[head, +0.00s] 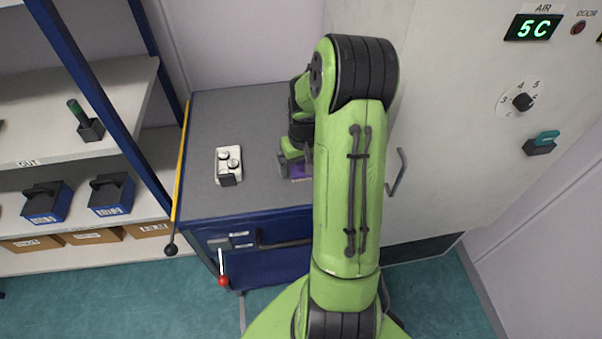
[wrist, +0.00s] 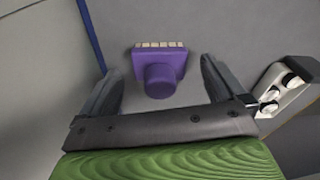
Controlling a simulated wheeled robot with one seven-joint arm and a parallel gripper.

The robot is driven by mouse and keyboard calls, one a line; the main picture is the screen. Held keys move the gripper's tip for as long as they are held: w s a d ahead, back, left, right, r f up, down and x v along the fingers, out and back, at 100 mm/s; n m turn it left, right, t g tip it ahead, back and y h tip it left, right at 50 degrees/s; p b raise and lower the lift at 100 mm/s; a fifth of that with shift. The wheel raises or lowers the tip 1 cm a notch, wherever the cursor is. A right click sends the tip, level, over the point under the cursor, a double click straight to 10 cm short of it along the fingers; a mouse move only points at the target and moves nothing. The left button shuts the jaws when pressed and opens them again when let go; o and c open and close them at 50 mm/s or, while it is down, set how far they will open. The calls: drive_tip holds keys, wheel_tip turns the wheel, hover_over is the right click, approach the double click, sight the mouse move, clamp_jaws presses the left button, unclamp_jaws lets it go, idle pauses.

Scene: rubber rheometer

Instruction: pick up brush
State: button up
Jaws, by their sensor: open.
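The brush is most likely the purple block with a round knob and a pale, bristle-like strip along its far edge (wrist: 160,66) in the wrist view. It lies on the grey cabinet top (wrist: 225,35), between and slightly beyond my fingers. My gripper (wrist: 161,85) is open, with one dark finger on each side of the purple knob and a visible gap to both. In the head view only a small purple part of the brush (head: 298,171) shows beside my arm. My arm hides the rest of it there, along with most of my gripper.
A white device with round knobs (head: 228,165) stands on the cabinet top, left of the brush. Shelves with blue boxes (head: 111,195) are further left. A large cabinet with a handle (head: 397,172) stands to the right.

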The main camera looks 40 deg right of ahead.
drive_tip(key=shift+w+f, duration=0.1)
drive_tip(key=shift+f, duration=0.45)
drive_tip(key=shift+r, duration=0.1)
drive_tip(key=c, duration=1.2)
wheel_tip(320, 180, up, 10)
drive_tip(key=p, duration=0.2)
drive_tip(key=shift+p, duration=0.35)
